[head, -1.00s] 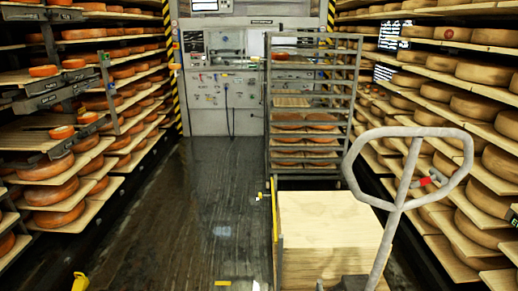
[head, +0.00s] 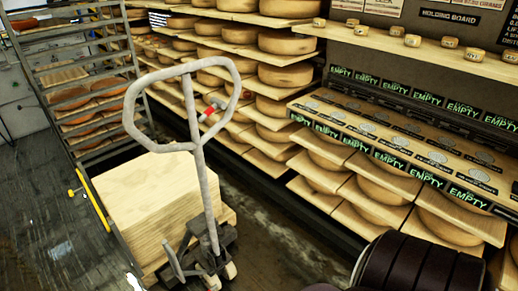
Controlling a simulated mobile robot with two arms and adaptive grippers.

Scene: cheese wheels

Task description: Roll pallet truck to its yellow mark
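The pallet truck (head: 208,240) stands left of centre in the head view, its grey looped handle (head: 231,82) rising upright with a small red part on its right side. A pale wooden block or board stack (head: 147,193) sits just beyond the truck's base; I cannot tell whether it rests on the forks. A yellow bar (head: 94,203) stands left of the stack; I cannot tell if it is the truck's mark. No yellow floor mark is clearly visible. Neither of my grippers shows; a dark ribbed part, likely my arm, fills the bottom right.
A metal rack (head: 83,75) with cheese stands behind the stack. Shelves of cheese wheels (head: 285,76) line the right side, with a board labelled EMPTY (head: 400,140) projecting nearby. Dark floor (head: 40,215) is open at left; a narrow strip lies between truck and shelves.

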